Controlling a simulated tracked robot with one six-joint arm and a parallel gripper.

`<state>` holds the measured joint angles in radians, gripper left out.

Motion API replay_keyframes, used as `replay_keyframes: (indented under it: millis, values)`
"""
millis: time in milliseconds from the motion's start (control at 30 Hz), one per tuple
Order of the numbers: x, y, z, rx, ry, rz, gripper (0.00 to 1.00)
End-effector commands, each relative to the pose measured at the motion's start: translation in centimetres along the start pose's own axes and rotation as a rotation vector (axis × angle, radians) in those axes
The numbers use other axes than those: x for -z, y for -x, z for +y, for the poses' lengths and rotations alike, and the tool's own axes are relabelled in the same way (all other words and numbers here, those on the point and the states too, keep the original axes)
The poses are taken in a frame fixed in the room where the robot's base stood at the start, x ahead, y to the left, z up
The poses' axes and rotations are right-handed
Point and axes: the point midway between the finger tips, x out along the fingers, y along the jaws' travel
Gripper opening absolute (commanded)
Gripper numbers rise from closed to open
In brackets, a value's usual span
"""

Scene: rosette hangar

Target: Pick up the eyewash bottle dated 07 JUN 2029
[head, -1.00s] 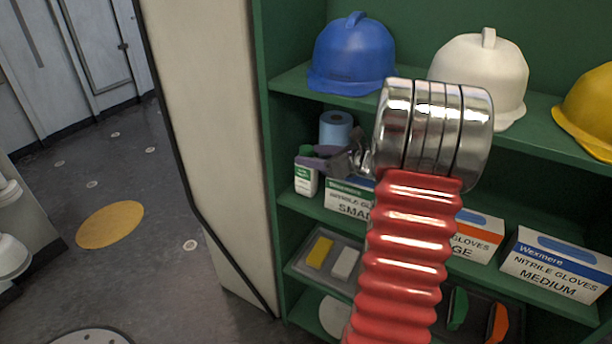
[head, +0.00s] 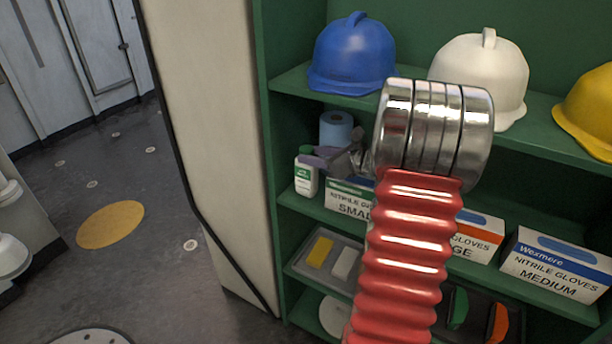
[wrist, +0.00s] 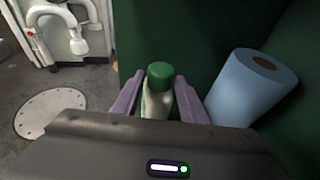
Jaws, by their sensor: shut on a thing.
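A white bottle with a green cap (head: 305,176) stands at the left end of the middle shelf. Its label has a green part, but no date is legible. In the wrist view the bottle (wrist: 157,98) sits upright between my two purple fingers. My gripper (head: 318,159) reaches it from the right and is shut on it, just below the cap; the gripper also shows in the wrist view (wrist: 158,94). The bottle's base appears to be at shelf level. The grey gripper body hides the bottle's lower part in the wrist view.
A blue paper roll (head: 336,130) stands close behind my gripper, to the right in the wrist view. Glove boxes (head: 555,264) line the shelf front. Helmets (head: 352,52) sit on the shelf above. The green cabinet side (head: 268,190) is close left of the bottle.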

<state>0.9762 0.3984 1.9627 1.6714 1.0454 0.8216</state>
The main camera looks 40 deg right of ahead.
Motion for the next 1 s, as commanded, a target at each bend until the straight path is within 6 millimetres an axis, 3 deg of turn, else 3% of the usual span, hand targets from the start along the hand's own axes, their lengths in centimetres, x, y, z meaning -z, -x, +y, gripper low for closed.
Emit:
replay_keyframes:
  millis: [133,667,1000]
  values:
    - [0.1,0.0,0.0,-0.001,-0.001,0.001,0.0]
    - [-0.1,0.0,0.0,0.0,-0.001,0.0,0.0]
    - [-2.4,0.7,0.0,0.001,0.003,-0.002,0.0]
